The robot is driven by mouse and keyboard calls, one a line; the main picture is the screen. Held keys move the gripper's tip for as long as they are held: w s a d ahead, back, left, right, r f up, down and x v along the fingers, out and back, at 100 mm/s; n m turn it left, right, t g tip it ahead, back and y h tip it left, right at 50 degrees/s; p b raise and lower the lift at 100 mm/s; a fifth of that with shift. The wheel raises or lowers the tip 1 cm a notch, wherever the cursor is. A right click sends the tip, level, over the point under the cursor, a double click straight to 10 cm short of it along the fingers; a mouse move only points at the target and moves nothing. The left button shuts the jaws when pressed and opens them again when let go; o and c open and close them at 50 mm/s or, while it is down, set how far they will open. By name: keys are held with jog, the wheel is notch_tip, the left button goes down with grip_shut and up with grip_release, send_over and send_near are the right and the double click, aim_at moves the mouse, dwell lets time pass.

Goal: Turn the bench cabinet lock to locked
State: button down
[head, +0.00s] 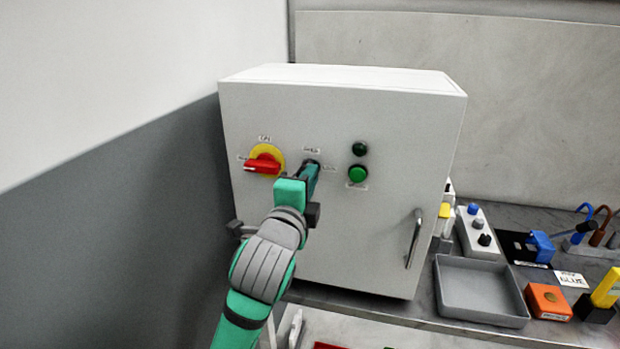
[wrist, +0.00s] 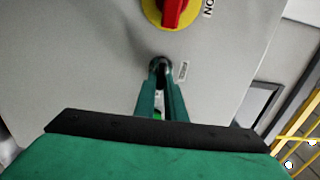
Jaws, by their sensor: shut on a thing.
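The bench cabinet (head: 390,120) is a light grey box with controls on its front face. The cabinet lock (wrist: 160,66) is a small dark round part below the red and yellow switch in the wrist view, with a label beside it. My gripper (head: 312,168) reaches the lock in the head view and covers most of it. In the wrist view my gripper's green fingers (wrist: 161,85) are close together and shut on the lock's key or knob. The held part is mostly hidden, so I cannot tell its exact angle.
A red rotary switch (head: 262,164) on a yellow plate sits just left of the lock. A green button (head: 357,174) with a dark green lamp (head: 360,148) above is to the right. A door handle (head: 414,238) is lower right. A grey tray (head: 480,290) stands beside the cabinet.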

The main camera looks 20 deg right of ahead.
dwell(0.4)
jog(key=c, duration=1.8)
grip_release()
jog(key=v, duration=1)
jog(key=shift+s+a, duration=0.25)
jog(key=shift+s, duration=0.05)
jog(key=shift+f, duration=0.1)
